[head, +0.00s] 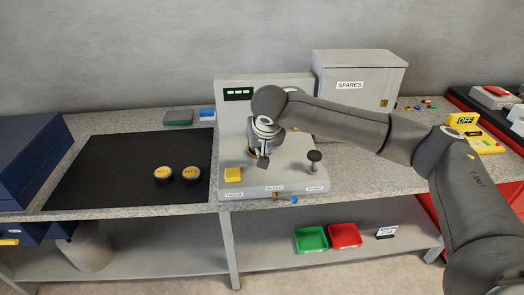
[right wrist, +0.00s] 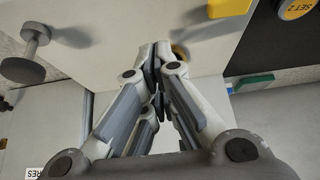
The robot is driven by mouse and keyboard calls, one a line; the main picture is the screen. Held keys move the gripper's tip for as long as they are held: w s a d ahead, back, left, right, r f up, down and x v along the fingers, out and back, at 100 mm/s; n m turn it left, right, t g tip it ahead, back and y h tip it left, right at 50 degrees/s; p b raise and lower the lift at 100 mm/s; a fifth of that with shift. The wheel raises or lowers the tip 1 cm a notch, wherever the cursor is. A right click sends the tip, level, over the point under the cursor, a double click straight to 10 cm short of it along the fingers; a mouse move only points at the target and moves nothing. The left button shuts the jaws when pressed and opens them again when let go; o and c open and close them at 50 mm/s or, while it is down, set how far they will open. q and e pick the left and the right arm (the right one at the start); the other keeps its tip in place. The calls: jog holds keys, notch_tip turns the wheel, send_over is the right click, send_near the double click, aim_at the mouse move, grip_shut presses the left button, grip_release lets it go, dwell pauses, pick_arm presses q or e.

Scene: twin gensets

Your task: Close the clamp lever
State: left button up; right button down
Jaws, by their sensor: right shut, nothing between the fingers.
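No part can be surely made out as the clamp lever. The light grey test unit (head: 290,180) on the bench has front labels that seem to read HOLD, BLEED and PUMP. My right gripper (head: 263,163) is over its middle, pointing down, and hides what lies beneath. In the right wrist view my right gripper (right wrist: 156,65) is shut and empty, its fingertips close to the unit's top. A round yellow-rimmed part (right wrist: 180,50) shows partly behind the fingertips; whether they touch it I cannot tell. My left gripper is out of view.
A yellow block (head: 233,174) stands left on the unit, a dark knob on a stem (head: 314,160) right. Two black-and-yellow discs (head: 177,174) lie on the black mat (head: 100,165). The SPARES cabinet (head: 375,84) stands behind. Green (head: 310,239) and red (head: 344,235) trays sit below.

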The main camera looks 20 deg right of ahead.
jog(key=v, duration=1)
